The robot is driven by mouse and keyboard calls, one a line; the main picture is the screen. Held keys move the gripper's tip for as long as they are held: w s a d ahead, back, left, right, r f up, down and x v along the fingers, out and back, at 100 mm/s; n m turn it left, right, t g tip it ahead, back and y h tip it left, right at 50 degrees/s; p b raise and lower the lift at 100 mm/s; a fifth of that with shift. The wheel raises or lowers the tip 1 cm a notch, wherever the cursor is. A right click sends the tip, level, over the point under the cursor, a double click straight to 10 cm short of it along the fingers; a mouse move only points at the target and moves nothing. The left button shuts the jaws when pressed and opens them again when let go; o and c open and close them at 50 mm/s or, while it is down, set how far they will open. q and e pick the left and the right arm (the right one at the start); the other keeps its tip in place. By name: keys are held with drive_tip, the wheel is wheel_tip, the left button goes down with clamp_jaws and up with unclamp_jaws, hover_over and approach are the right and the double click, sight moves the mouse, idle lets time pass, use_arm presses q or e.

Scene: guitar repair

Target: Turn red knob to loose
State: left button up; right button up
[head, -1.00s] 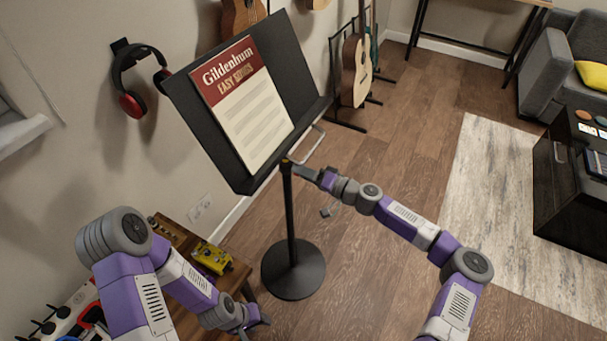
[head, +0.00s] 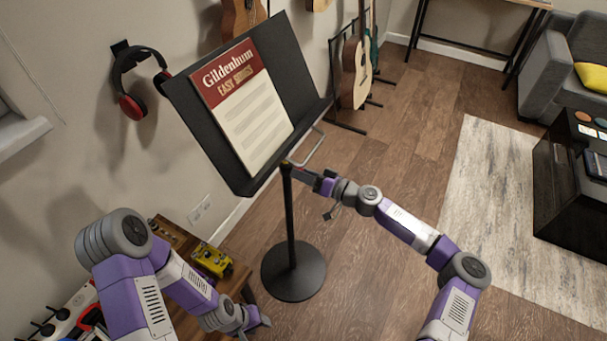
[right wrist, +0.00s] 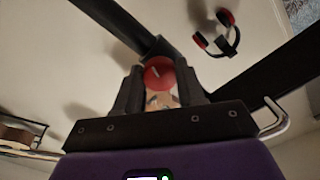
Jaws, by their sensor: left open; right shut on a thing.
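The red knob (right wrist: 159,73) shows in the right wrist view between the two dark fingers of my right gripper (right wrist: 160,90), which is shut on it. In the head view the knob is hidden by my right gripper (head: 302,173), which is at the top of the stand's pole, under the tray. The black music stand (head: 292,225) stands upright with its tray tilted, holding a song book (head: 250,115). My left gripper (head: 252,322) is open and empty at the bottom of the head view, low beside the wooden table, apart from the stand.
A wooden table (head: 190,325) with a yellow pedal (head: 212,260) stands at the lower left. Red-and-black headphones (head: 132,105) hang on the wall. A guitar (head: 355,72) stands behind the music stand. The floor right of the stand is clear.

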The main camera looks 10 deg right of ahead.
drive_tip(key=o, duration=1.1)
drive_tip(key=shift+c, duration=0.2)
drive_tip(key=p+v, duration=0.1)
drive_tip(key=v, duration=0.6)
drive_tip(key=shift+s+d+p, duration=0.2)
drive_tip(key=shift+p, duration=0.1)
